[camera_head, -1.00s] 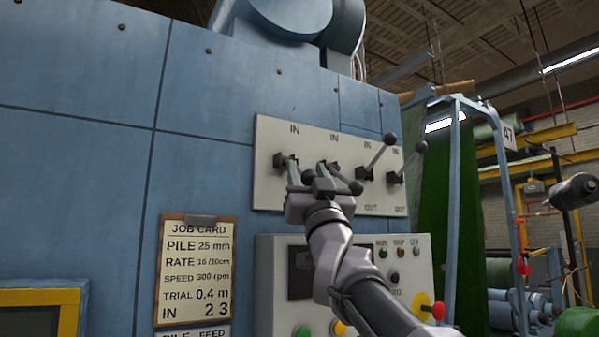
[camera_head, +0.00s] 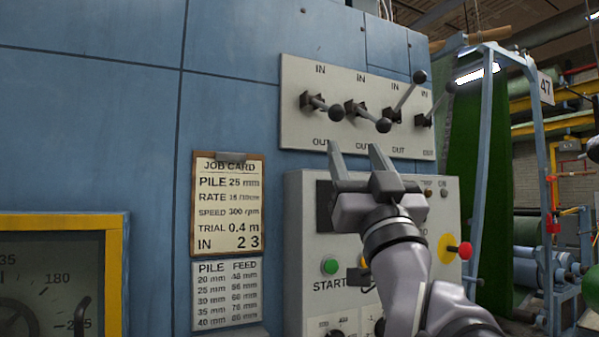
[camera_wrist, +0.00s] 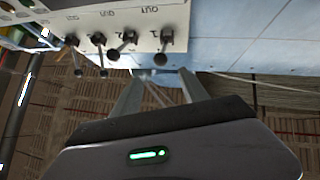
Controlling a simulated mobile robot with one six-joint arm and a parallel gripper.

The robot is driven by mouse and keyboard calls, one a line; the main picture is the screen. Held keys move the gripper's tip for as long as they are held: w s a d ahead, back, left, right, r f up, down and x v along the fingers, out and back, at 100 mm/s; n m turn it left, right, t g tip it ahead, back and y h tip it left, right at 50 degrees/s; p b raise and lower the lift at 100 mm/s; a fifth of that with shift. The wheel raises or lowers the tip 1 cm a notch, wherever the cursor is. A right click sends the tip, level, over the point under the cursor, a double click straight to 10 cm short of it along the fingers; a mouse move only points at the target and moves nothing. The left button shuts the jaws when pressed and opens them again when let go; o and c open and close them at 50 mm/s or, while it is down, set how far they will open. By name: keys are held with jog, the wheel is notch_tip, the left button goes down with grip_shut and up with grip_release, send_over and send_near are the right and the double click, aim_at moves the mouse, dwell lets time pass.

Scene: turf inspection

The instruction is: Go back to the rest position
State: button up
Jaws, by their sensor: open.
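My gripper (camera_head: 357,150) is open and empty in the head view, below the lever panel (camera_head: 292,75) and in front of the control box. Its two fingers point up and apart, and they touch no lever as far as I can see. The two left levers (camera_head: 333,111) and (camera_head: 382,125) tilt downward to the right. The two right levers (camera_head: 419,78) and (camera_head: 449,88) tilt up. The wrist view shows the open fingers (camera_wrist: 158,93) and the lever panel (camera_wrist: 92,22) upside down, with several levers.
The control box (camera_head: 299,190) carries a green start button (camera_head: 330,265) and a red-and-yellow knob (camera_head: 464,251). A job card (camera_head: 228,205) reads "IN 2 3". A yellow-framed gauge (camera_head: 65,222) is at lower left. A blue frame (camera_head: 538,130) stands at right.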

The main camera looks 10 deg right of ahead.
jog(key=shift+s+f, duration=0.5)
jog(key=shift+f, duration=0.05)
notch_tip(320, 180, down, 25)
jog(key=s+m+g+h, duration=0.15)
jog(key=m+g, duration=0.25)
jog(key=g, duration=0.6)
jog(key=s+a+f+g+y, duration=0.1)
jog(key=s+a+f+g, duration=0.1)
jog(key=s+f+g, duration=0.3)
jog(key=s+a+f+g+y, duration=0.1)
jog(key=s+a+f+g, duration=0.2)
jog(key=s+f, duration=1.1)
notch_tip(320, 180, down, 7)
jog(key=g, duration=0.3)
jog(key=shift+s+r+m, duration=0.15)
jog(key=shift+r+m, duration=0.05)
jog(key=shift+m, duration=0.1)
jog(key=shift+y, duration=0.25)
